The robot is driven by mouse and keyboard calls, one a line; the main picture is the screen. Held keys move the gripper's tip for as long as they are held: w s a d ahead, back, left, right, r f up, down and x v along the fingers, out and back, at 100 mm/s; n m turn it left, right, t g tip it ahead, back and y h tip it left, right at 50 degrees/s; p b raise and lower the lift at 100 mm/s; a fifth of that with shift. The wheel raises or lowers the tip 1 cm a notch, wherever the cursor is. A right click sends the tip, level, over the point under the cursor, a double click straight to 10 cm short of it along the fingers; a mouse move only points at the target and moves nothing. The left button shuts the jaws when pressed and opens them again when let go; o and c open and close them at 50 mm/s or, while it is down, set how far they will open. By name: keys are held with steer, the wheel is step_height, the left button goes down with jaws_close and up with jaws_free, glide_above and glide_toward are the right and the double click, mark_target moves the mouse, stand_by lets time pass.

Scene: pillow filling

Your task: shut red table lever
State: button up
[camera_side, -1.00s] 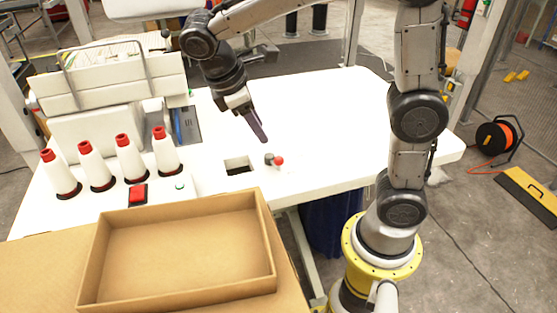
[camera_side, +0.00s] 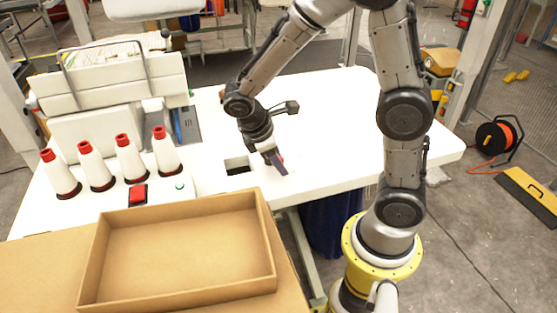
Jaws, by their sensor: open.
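My gripper (camera_side: 279,168) points down at the white table (camera_side: 340,140), just right of the square hole (camera_side: 238,165). It is open, and nothing shows between its fingers. The red-knobbed lever is hidden behind my gripper's fingers, so I cannot see its position or whether the fingers touch it.
An open cardboard box (camera_side: 185,255) stands in front of the table. Several white cones with red tops (camera_side: 123,155) and a red button (camera_side: 138,194) are on the left, before a white machine (camera_side: 115,100). The table's right side is clear.

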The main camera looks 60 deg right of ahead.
jaws_close()
stand_by(1.5)
